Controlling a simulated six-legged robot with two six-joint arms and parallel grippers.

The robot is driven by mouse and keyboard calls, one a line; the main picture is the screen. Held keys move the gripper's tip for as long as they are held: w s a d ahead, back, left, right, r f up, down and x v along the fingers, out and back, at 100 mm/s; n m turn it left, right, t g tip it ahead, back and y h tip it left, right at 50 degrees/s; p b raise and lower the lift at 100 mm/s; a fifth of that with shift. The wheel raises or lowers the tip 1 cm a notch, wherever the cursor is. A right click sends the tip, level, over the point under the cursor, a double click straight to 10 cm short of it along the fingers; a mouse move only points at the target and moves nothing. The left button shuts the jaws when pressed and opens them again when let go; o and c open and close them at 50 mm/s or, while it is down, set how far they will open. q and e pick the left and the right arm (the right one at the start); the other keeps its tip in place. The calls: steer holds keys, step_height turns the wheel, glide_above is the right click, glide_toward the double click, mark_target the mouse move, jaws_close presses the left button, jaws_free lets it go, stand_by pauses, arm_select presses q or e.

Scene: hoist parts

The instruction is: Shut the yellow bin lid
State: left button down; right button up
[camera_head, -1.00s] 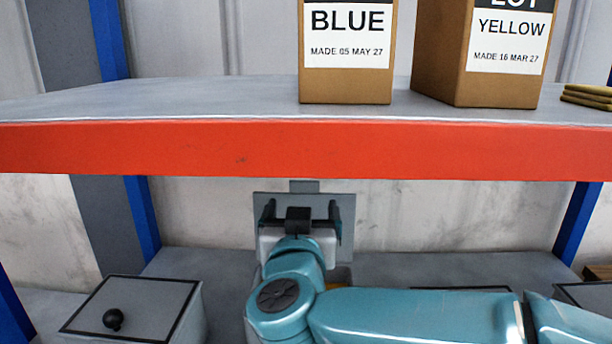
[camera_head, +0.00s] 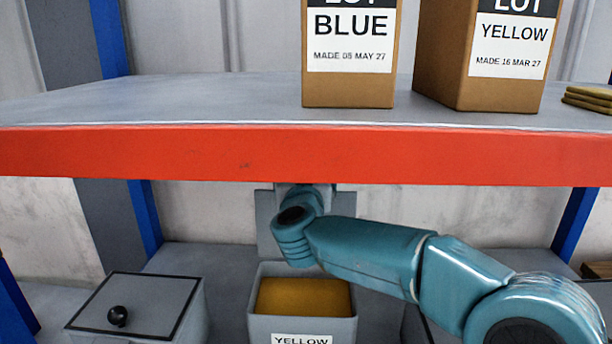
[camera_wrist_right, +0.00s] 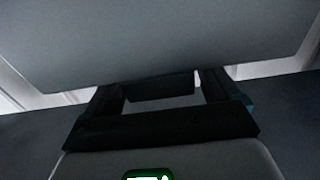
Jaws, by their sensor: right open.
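The yellow bin (camera_head: 263,325) stands on the lower shelf with its top open. It is grey with a YELLOW label and yellow-brown contents. Its grey lid (camera_head: 265,218) stands raised behind it, partly hidden by my arm and the shelf beam. My right arm reaches over the bin from the right; its gripper is mostly hidden behind the arm and beam. In the right wrist view my right gripper (camera_wrist_right: 160,88) is open, with a grey panel (camera_wrist_right: 165,40), likely the lid, close beyond its fingers. Whether they touch is unclear. My left gripper is out of view.
A grey bin with a shut, black-knobbed lid (camera_head: 150,300) stands at the left. The orange beam (camera_head: 200,153) of the upper shelf crosses above my arm. Boxes labelled BLUE (camera_head: 350,88) and YELLOW (camera_head: 480,85) stand on that shelf. Blue posts (camera_head: 145,215) stand at the sides.

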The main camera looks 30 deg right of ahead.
steer(key=shift+w, duration=0.1)
steer(key=shift+c, duration=0.9)
steer(key=c, duration=1.3)
steer(key=shift+o, duration=0.2)
steer(key=s+a+f+t+h+b, duration=0.1)
steer(key=s+a+t+h+b, duration=0.3)
steer(key=s+b, duration=0.5)
steer(key=a+t+b, duration=0.1)
steer(key=t+b, duration=0.1)
steer(key=b, duration=0.7)
steer(key=shift+s+a, duration=0.3)
steer(key=shift+a, duration=0.05)
steer(key=o, duration=1.4)
steer(key=shift+s, duration=0.1)
steer(key=shift+o, duration=0.2)
steer(key=shift+f, duration=0.1)
